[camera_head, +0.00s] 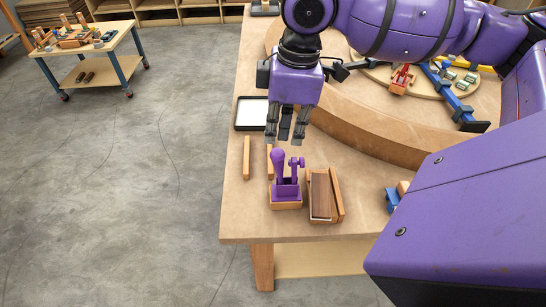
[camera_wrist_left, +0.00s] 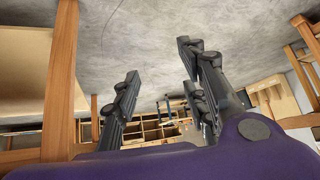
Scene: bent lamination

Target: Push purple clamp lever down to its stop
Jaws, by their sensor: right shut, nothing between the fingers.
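The purple clamp (camera_head: 287,188) stands on a small wooden block near the front edge of the table. Its lever (camera_head: 278,160), with a rounded knob, points upward, and a shorter purple post (camera_head: 296,165) stands to its right. My right gripper (camera_head: 285,138) points down just above and behind the lever in the head view. Its dark fingers are shut with nothing between them, and I see no clear contact with the lever. My left gripper (camera_wrist_left: 160,65) shows only in the left wrist view, its fingers apart and empty, away from the clamp.
Wooden strips (camera_head: 322,195) lie right of the clamp, and a thin strip (camera_head: 247,158) lies to its left. A black-rimmed tray (camera_head: 236,113) is behind. A curved wooden form (camera_head: 365,128) fills the back right. A small cart (camera_head: 90,50) stands apart on the floor.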

